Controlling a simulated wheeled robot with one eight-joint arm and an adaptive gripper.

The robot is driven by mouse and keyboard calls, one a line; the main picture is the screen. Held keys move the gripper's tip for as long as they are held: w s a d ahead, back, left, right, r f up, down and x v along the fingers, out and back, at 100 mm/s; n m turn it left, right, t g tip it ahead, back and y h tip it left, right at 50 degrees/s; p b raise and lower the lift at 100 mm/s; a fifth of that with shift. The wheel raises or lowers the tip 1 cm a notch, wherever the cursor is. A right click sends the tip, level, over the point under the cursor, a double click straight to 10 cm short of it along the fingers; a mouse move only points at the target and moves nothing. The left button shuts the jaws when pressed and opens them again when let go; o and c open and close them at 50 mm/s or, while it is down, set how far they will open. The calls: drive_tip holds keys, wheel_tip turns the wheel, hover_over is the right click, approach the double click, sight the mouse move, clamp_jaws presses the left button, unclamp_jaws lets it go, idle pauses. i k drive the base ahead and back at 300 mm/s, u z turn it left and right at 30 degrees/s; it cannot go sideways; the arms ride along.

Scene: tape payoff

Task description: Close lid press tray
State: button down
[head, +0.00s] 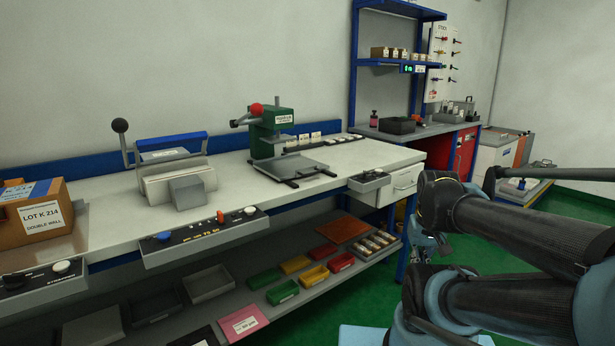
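A green bench press (270,133) with a red knob (257,109) on its lever stands on the white workbench. Its flat grey tray (290,167) is at the base, with dark rails sticking out toward the front. To the left, a grey device (172,180) has a blue raised part (168,142) that looks like an open lid, and an upright bar handle with a black knob (121,126). My arm is folded at the right, apart from both machines. A small part below my wrist (429,246) may be my gripper; its fingers cannot be made out.
A cardboard box (41,215) sits at the left bench end. Control panels (203,239) line the front edge. A lower shelf holds coloured bins (294,265). A blue rack (383,62) and red cabinet (464,150) stand behind. Green floor (502,236) shows at the right.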

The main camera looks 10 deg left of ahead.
sight(283, 168)
drive_tip(key=z, duration=0.85)
drive_tip(key=k, duration=1.15)
drive_tip(key=u, duration=1.15)
drive_tip(key=i, duration=1)
